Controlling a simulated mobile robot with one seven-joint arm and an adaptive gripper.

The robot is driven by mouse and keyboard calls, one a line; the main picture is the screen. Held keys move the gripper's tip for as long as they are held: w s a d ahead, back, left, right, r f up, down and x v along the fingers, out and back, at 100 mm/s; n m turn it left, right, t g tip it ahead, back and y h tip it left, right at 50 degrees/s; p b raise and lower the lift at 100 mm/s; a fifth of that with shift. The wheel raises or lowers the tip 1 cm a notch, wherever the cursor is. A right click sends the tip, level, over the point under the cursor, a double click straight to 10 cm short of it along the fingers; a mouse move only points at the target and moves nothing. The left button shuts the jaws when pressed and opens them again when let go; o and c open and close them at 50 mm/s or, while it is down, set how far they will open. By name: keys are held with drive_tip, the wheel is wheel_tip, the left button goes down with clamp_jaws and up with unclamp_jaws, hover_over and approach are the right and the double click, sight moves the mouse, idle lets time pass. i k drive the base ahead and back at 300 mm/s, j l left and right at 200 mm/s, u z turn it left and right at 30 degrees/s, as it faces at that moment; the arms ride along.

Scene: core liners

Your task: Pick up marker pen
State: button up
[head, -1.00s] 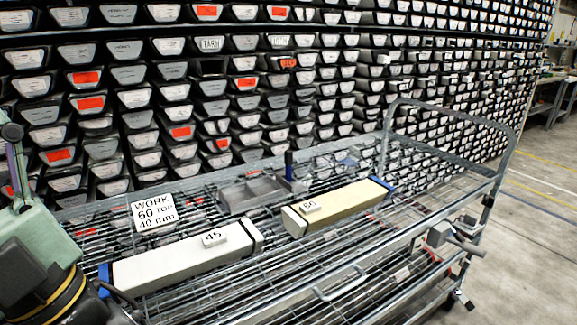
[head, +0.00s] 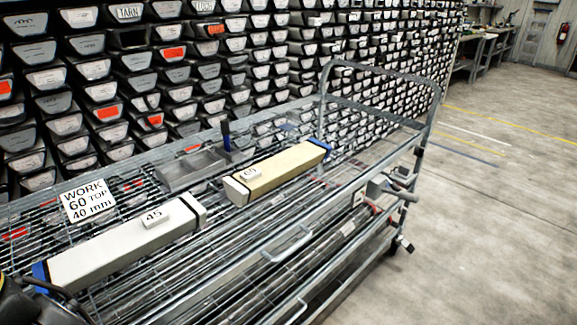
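A slim, dark blue upright object (head: 226,135) stands at the back of the cart, just right of a shallow grey metal tray (head: 193,168). It may be the marker pen, but it is too small to be sure. No other pen can be made out. My gripper is not in view; only a dark part of my arm shows at the lower left corner.
The wire-mesh cart (head: 290,245) bears a white core liner marked 45 (head: 120,248), a tan one marked 60 (head: 285,168) and a WORK sign (head: 88,200). A rack of liners (head: 120,85) stands behind. The floor (head: 490,220) at right is clear.

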sight(225, 124)
drive_tip(key=i+l, duration=0.1)
drive_tip(key=l, duration=0.15)
drive_tip(key=i+l, duration=0.1)
drive_tip(key=l, duration=0.2)
drive_tip(key=i+l+u, duration=0.1)
drive_tip(key=l, duration=0.25)
drive_tip(key=i+l+u, duration=0.1)
drive_tip(key=l, duration=0.25)
drive_tip(key=i+l+u, duration=0.1)
drive_tip(key=l, duration=0.3)
drive_tip(key=i+u, duration=0.1)
drive_tip(key=u, duration=1.05)
drive_tip(key=i, duration=0.95)
